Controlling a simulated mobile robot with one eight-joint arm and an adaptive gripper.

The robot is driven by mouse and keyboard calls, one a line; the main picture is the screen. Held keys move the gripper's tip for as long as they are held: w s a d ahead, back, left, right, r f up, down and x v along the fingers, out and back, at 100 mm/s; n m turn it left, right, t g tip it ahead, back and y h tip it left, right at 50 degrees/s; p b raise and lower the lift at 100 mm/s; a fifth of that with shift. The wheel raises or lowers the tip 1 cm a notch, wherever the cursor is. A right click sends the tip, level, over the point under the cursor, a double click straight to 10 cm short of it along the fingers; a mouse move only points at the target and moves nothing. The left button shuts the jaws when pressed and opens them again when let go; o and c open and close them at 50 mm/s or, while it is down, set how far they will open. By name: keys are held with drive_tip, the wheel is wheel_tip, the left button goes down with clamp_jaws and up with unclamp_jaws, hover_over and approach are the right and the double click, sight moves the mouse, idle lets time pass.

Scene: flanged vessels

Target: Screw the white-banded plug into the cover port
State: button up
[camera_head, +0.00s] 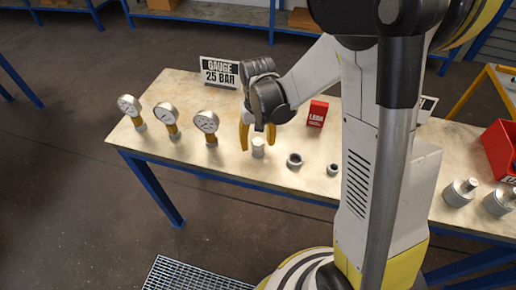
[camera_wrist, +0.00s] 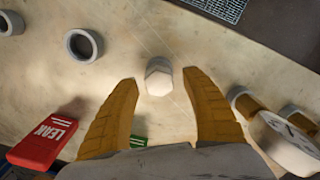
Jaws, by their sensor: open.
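A small pale plug with a hex top (camera_head: 258,151) stands upright on the table; in the wrist view its hex top (camera_wrist: 158,77) shows between and slightly beyond the fingertips. I cannot make out a white band on it. My gripper (camera_head: 257,143) points down over it with its yellow fingers open, one on each side; it also shows in the wrist view (camera_wrist: 161,78). The fingers look apart from the plug, and how far down they reach is unclear. I cannot identify a cover port in either view.
Two grey rings (camera_head: 294,160) (camera_head: 333,169) lie right of the plug. Three gauges (camera_head: 205,123) stand left, before a "GAUGE 25 BAR" sign (camera_head: 219,72). A red "LEAK" block (camera_head: 317,113) stands behind. Metal plugs (camera_head: 460,192) and a red bin (camera_head: 500,150) are at right.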

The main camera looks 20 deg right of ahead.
drive_tip(key=shift+r, duration=0.1)
clamp_jaws()
